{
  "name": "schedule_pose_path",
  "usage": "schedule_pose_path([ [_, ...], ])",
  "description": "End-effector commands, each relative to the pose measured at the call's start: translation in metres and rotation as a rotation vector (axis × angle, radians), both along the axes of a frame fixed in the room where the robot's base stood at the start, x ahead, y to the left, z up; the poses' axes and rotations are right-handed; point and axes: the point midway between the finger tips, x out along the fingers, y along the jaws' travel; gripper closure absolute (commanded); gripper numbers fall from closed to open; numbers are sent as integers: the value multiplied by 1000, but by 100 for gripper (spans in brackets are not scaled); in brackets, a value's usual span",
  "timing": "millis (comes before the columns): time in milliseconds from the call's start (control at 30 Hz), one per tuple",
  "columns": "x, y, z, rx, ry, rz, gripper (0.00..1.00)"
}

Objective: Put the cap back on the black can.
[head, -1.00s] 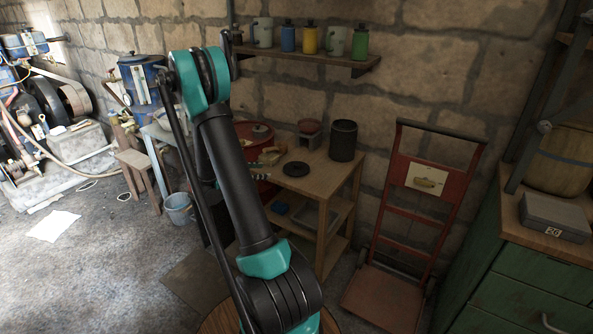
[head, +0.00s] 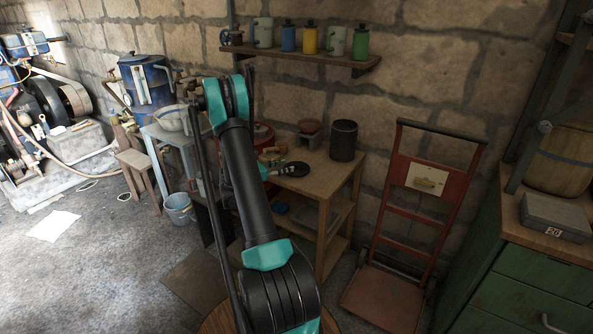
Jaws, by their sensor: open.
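The black can (head: 343,141) stands upright at the back of the wooden bench top. A flat, round black disc, which looks like the cap (head: 297,169), lies on the bench top to the left of the can and nearer to me. My gripper (head: 281,170) is at the left side of the disc, low over the bench. It is open, but small and partly hidden by my arm. I cannot tell whether its fingers touch the disc or are around it.
A small red-topped device (head: 309,130) stands left of the can, and a red pot (head: 262,136) is behind my arm. A wall shelf (head: 310,56) with several cans hangs above. A red hand truck (head: 419,200) stands to the right of the bench.

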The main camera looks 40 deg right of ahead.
Motion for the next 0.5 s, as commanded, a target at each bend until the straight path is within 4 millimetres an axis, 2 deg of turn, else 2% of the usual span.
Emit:
schedule_pose_path([
  [100,0,-12,-2,0,0,-1,55],
  [367,0,-25,-5,0,-1,-1,55],
  [500,0,-44,-11,1,-1,-2,55],
])
